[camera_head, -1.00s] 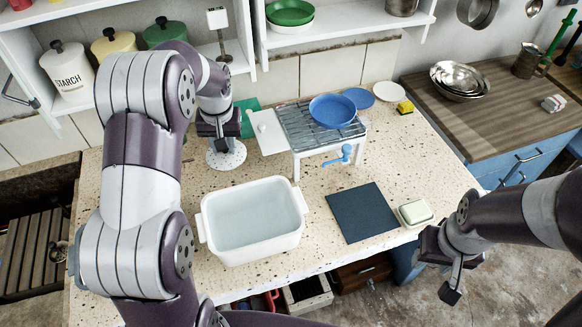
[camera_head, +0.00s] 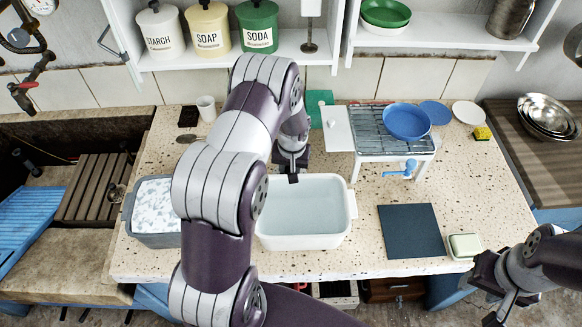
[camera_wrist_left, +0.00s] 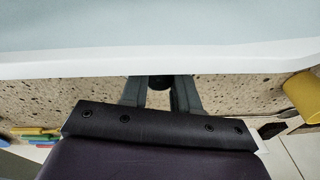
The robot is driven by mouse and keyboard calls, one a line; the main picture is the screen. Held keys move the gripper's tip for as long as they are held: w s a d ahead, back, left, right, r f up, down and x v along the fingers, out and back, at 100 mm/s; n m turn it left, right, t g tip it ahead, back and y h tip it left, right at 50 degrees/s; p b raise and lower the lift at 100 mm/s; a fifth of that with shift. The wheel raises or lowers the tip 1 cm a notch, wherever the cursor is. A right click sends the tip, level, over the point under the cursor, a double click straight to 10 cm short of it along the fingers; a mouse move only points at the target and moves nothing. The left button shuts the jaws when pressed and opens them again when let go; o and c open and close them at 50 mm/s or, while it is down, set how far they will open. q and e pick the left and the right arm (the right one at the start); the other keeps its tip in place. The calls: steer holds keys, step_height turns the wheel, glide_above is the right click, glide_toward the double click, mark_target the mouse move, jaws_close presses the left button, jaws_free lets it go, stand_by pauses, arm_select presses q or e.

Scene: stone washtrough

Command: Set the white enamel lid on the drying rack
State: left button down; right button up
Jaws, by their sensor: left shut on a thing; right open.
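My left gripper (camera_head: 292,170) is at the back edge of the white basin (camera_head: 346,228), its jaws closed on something. In the left wrist view, a small dark round part (camera_wrist_left: 160,83) shows between the fingers (camera_wrist_left: 160,95), perhaps a lid knob. The fingertips end at a broad pale surface with a white edge, which looks like the basin. I cannot make out the lid's disc clearly in either view now. The drying rack (camera_head: 372,122) stands behind and right of the basin, with a blue plate (camera_head: 406,121) on it. My right gripper (camera_head: 493,303) is open and empty at the lower right.
A dark mat (camera_head: 410,232) and soap dish (camera_head: 464,246) lie right of the basin. A grey suds tub (camera_head: 155,240) is at left. Shelves (camera_head: 240,62) overhang the back.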

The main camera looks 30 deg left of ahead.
arm_select(q)
steer(key=shift+w+f, duration=0.25)
steer(key=shift+f, duration=0.2)
steer(key=shift+s+f, duration=0.1)
steer(key=shift+f, duration=0.05)
steer(key=c, duration=0.8)
jaws_free()
